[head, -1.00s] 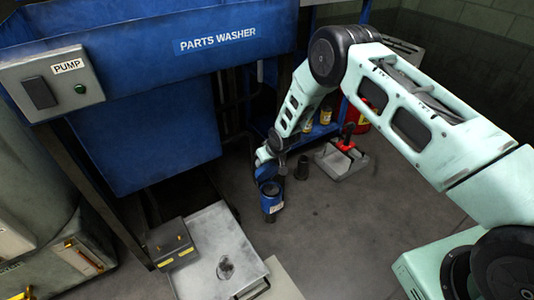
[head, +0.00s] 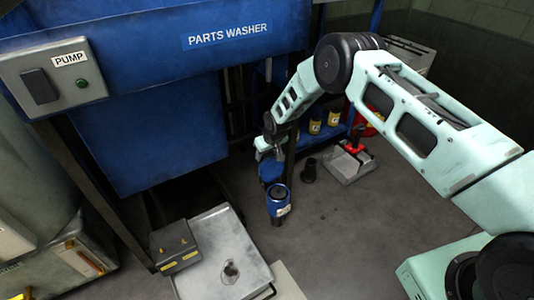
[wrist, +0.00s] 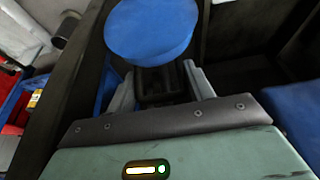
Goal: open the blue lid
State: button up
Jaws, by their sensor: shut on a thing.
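A blue can (head: 279,207) with a pale label stands on a dark support at the lower middle of the head view, its top looking open. The round blue lid (head: 270,172) shows just behind and above it; I cannot tell whether a hinge joins them. My gripper (head: 268,152) is above the lid, its fingers small and partly hidden there. In the wrist view the lid (wrist: 150,32) is a large blue disc beyond the grey fingers of my gripper (wrist: 160,78), which are shut on it. The exact contact is hidden behind the disc.
A blue parts washer (head: 150,140) with a pump switch box (head: 52,80) stands at left. A metal tray (head: 222,262) lies near the can. A dark cup (head: 309,170), a grey tray with a red handle (head: 350,163) and a shelf with yellow tins (head: 315,124) are behind.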

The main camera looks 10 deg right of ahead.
jog(key=shift+s+f, duration=0.3)
jog(key=shift+f, duration=0.1)
jog(key=o, duration=1.4)
jog(key=shift+c, duration=0.2)
jog(key=shift+w+r, duration=0.1)
jog(key=shift+r, duration=0.2)
jog(key=p+v, duration=0.5)
jog(key=v, duration=1.2)
jog(key=shift+d, duration=0.1)
